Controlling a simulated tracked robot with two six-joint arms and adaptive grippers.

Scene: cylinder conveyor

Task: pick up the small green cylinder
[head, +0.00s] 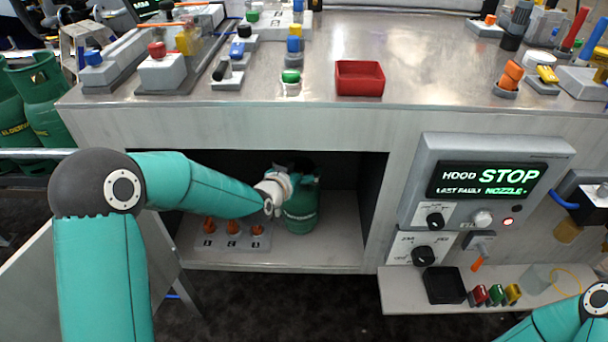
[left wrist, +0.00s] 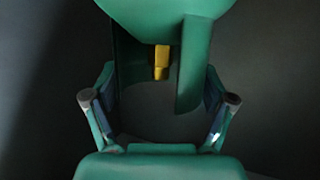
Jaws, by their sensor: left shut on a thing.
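The small green cylinder (head: 301,212) stands inside the open compartment under the counter, toward its right side. My left gripper (head: 293,183) reaches in at its top, and its fingers are mostly hidden there by my own wrist and the shadow. In the left wrist view the cylinder's green collar (left wrist: 188,75) and brass valve (left wrist: 161,62) show between the two fingers of my left gripper (left wrist: 160,85), which is shut on the cylinder. I cannot tell whether the cylinder's base touches the shelf. My right gripper is out of view; only part of that arm shows at the lower right.
The compartment has side walls and the counter front (head: 270,132) just above my left arm. A panel with orange-topped pieces (head: 232,228) lies left of the cylinder. A control box (head: 490,180) stands to the right. Larger green cylinders (head: 42,95) stand far left.

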